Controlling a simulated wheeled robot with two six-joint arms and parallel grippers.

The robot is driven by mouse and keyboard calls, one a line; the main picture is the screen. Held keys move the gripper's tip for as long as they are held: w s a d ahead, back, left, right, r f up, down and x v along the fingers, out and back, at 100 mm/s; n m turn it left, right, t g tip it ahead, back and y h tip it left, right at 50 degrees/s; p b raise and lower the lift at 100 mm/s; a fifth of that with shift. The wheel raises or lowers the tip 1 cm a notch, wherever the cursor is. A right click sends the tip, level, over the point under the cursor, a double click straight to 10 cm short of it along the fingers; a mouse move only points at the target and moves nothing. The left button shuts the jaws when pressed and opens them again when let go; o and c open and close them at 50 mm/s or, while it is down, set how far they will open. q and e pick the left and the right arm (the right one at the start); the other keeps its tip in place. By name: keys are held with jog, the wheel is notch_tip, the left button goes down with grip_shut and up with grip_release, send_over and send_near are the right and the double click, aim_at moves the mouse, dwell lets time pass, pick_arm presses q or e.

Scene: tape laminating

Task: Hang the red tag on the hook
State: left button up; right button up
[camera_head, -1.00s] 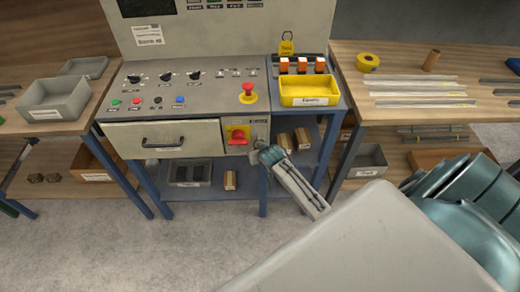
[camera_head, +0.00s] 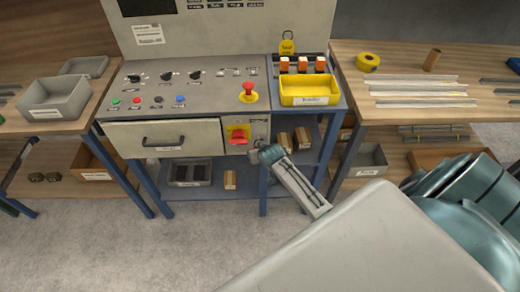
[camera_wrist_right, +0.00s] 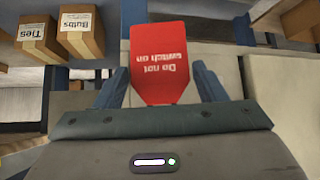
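The red tag (camera_wrist_right: 160,62) reads "Do not switch on" and appears upside down in the right wrist view. My right gripper (camera_wrist_right: 160,85) has one finger along each side edge of the tag and appears shut on it. The tapered end is near the palm, and the rest reaches past the fingertips. In the head view my right gripper (camera_head: 262,153) is just below and right of the red switch on a yellow plate (camera_head: 238,134). I cannot make out the tag there. I cannot clearly make out the hook. My left gripper is not in view.
A control panel (camera_head: 215,75) with a drawer (camera_head: 165,138) stands in front. Small boxes (camera_wrist_right: 82,32) sit on the shelf beside my gripper. Open floor lies at the lower left.

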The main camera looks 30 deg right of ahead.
jog(key=shift+o, duration=1.3)
jog(key=shift+r, duration=0.1)
jog(key=b+v, duration=0.1)
jog(key=v, duration=1)
jog(key=s+f+n+g, duration=0.1)
jog(key=s+f, duration=0.4)
jog(key=f, duration=0.5)
jog(key=s+f+g, duration=0.2)
jog(key=s+f, duration=0.3)
jog(key=f, duration=0.5)
jog(key=s+f+n+g, duration=0.1)
jog(key=s+f, duration=0.4)
jog(key=f, duration=0.4)
jog(key=s+a+f+g, duration=0.1)
jog(key=s+f, duration=0.4)
jog(key=s, duration=0.5)
jog(key=s+a+f+n+g+y, duration=0.1)
jog(key=s+a+f, duration=0.1)
jog(key=s+f, duration=0.4)
jog(key=s+a+f+g, duration=0.1)
jog(key=s+f, duration=0.4)
jog(key=s, duration=0.9)
jog(key=shift+s+a+f+n+y, duration=0.2)
jog(key=shift+f+n+y, duration=0.1)
jog(key=shift+f, duration=0.05)
